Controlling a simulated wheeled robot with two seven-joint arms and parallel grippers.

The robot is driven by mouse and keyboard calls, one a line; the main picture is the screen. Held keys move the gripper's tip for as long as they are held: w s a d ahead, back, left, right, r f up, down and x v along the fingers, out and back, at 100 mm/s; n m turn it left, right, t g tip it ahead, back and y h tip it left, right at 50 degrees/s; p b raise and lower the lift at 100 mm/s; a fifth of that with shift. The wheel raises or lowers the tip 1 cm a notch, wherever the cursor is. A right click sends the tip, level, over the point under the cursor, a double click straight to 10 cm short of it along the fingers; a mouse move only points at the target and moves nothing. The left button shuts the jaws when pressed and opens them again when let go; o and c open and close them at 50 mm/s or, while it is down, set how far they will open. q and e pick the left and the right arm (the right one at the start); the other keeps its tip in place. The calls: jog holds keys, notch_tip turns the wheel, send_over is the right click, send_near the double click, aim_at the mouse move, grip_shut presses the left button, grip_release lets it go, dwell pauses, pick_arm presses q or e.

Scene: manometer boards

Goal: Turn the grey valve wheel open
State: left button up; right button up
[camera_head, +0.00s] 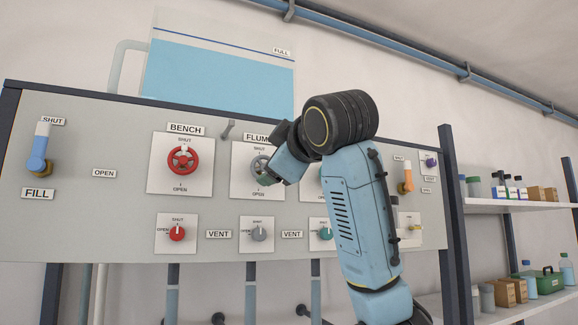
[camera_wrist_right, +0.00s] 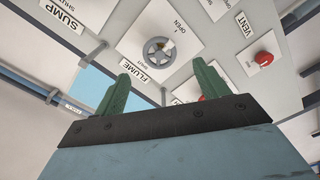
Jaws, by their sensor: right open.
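The grey valve wheel (camera_head: 259,164) is on the white FLUME plate of the board, partly hidden by my right gripper (camera_head: 267,180) in the head view. In the right wrist view the wheel (camera_wrist_right: 158,51) shows whole, between and beyond the two green fingertips. My right gripper (camera_wrist_right: 161,72) is open and empty, its fingers spread wider than the wheel. I see no contact with the wheel. The plate carries SHUT and OPEN marks on opposite sides of the wheel. My left gripper is not in view.
A red wheel (camera_head: 182,160) on the BENCH plate is to the left. Small red (camera_head: 177,233), grey (camera_head: 260,234) and teal (camera_head: 325,233) vent knobs sit below. A blue FILL lever (camera_head: 39,152) is far left, an orange lever (camera_head: 407,177) right. Shelves (camera_head: 510,205) stand at the right.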

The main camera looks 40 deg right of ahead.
jog(key=b+v, duration=0.1)
jog(key=v, duration=0.3)
jog(key=shift+s, duration=0.4)
